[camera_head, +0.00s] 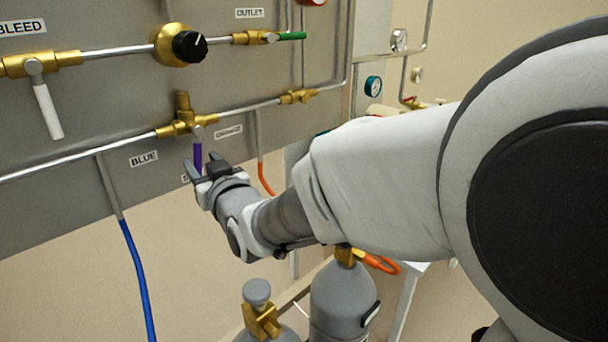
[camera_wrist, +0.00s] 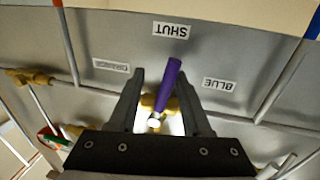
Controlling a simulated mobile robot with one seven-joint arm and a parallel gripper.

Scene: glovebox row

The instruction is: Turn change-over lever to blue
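The change-over lever (camera_head: 198,155) has a purple handle and hangs down from a brass valve (camera_head: 183,122) on the grey panel. In the wrist view the lever (camera_wrist: 169,85) points towards the SHUT label (camera_wrist: 171,30), leaning slightly to the right. The BLUE label (camera_head: 143,158) is left of the lever in the head view; the ORANGE label (camera_head: 228,131) is right of it. My gripper (camera_head: 203,168) is at the lever's lower end. In the wrist view my gripper (camera_wrist: 161,78) is open, with the lever showing between its fingers; contact cannot be told.
A white bleed lever (camera_head: 48,110) and a black regulator knob (camera_head: 189,46) are above. A blue hose (camera_head: 138,280) hangs at left, an orange hose (camera_head: 265,178) at right. Grey gas cylinders (camera_head: 342,298) stand below my arm.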

